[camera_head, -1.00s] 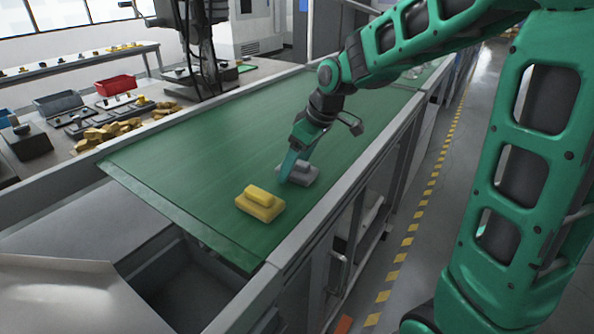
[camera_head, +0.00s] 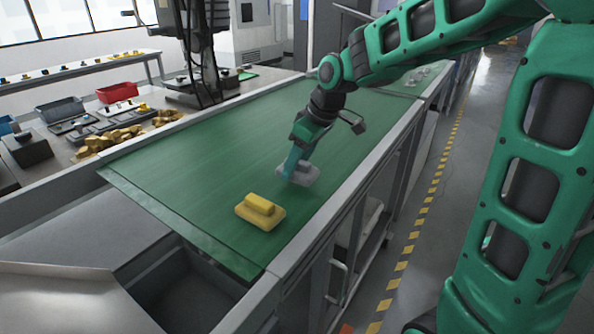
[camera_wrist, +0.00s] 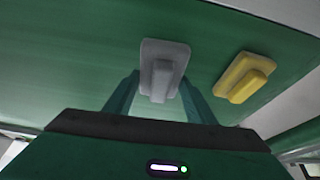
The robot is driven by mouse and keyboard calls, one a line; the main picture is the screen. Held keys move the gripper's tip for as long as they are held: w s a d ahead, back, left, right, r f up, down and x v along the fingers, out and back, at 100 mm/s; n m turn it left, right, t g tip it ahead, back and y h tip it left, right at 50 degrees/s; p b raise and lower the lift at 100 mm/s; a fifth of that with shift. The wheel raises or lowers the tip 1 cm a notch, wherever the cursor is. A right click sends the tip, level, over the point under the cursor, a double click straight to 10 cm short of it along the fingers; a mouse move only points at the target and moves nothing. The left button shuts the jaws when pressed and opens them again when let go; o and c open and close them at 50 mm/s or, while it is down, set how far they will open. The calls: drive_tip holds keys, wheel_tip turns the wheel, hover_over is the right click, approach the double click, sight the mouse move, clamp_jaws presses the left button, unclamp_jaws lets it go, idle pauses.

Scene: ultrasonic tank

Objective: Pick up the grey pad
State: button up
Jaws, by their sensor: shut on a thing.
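The grey pad (camera_head: 308,172) is a flat block with a raised handle on top, on the green belt behind the yellow pad in the head view. My gripper (camera_head: 289,180) points down at it from above, partly covering it. In the wrist view the grey pad (camera_wrist: 164,55) is between the two green fingertips of my gripper (camera_wrist: 158,90), which is shut on its raised handle. Whether the pad touches the belt or is slightly off it, I cannot tell.
A yellow pad (camera_head: 261,212) of similar shape lies on the green belt (camera_head: 200,165) close to the grey one. A metal rail (camera_head: 335,210) runs along the belt's right side. The belt is clear to the left. A red bin (camera_head: 117,92) stands at the back left.

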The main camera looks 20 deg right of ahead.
wheel_tip(320, 180, up, 2)
drive_tip(key=shift+r, duration=0.1)
drive_tip(key=s+a+r, duration=0.4)
drive_tip(key=a+r, duration=0.2)
drive_tip(key=a, duration=0.5)
drive_tip(key=shift+s+r, duration=0.15)
drive_tip(key=shift+r, duration=0.15)
drive_tip(key=o, duration=0.3)
drive_tip(key=shift+c, duration=1)
